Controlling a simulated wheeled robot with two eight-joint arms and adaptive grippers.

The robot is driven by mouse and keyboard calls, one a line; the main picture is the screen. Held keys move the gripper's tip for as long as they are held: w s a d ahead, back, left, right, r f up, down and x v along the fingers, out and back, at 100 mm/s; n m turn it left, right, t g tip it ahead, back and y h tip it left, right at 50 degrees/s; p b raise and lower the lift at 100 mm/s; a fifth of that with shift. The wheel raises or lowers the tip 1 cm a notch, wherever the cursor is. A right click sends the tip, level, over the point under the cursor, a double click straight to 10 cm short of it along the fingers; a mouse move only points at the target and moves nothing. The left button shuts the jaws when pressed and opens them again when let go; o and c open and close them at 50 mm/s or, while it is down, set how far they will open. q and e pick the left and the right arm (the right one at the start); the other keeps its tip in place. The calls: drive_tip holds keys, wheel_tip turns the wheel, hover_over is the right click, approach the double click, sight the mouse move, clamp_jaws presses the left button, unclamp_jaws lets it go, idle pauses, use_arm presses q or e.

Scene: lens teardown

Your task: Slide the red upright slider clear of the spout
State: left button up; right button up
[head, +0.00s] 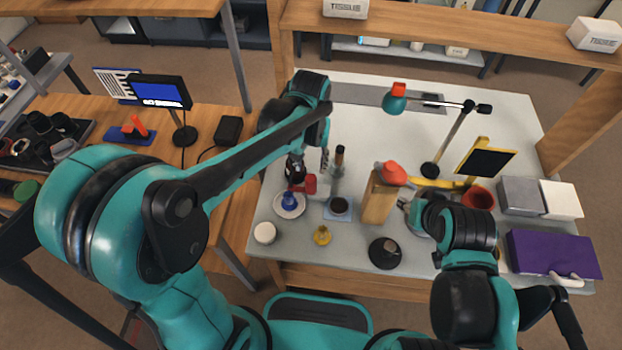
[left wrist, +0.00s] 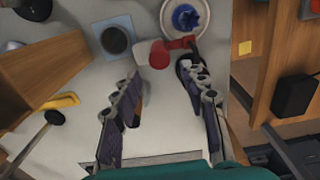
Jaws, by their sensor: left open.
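The red slider (head: 310,184) stands on the table near the white plate (head: 277,211). In the left wrist view the red slider (left wrist: 159,54) shows as a short red cylinder, with a red bar running right toward the plate (left wrist: 165,22). I cannot make out the spout for certain. My left gripper (head: 310,171) is open above the slider. In the left wrist view its two fingers (left wrist: 161,70) are apart, the slider just beyond and between their tips, with no clear contact. My right arm reaches over the right side of the table; its fingers are not clear.
A blue part (head: 289,198) lies on the plate. A dark cup (head: 339,206) on a blue mat and a grey bottle (head: 338,165) stand close on the right. A wooden block (head: 378,203), a lamp (head: 431,168) and a purple box (head: 553,253) are further right.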

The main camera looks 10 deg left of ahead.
sight(311, 178)
use_arm(q)
wheel_tip(311, 178, down, 8)
drive_tip(key=b, duration=0.3)
drive_tip(key=shift+d, duration=0.1)
clamp_jaws()
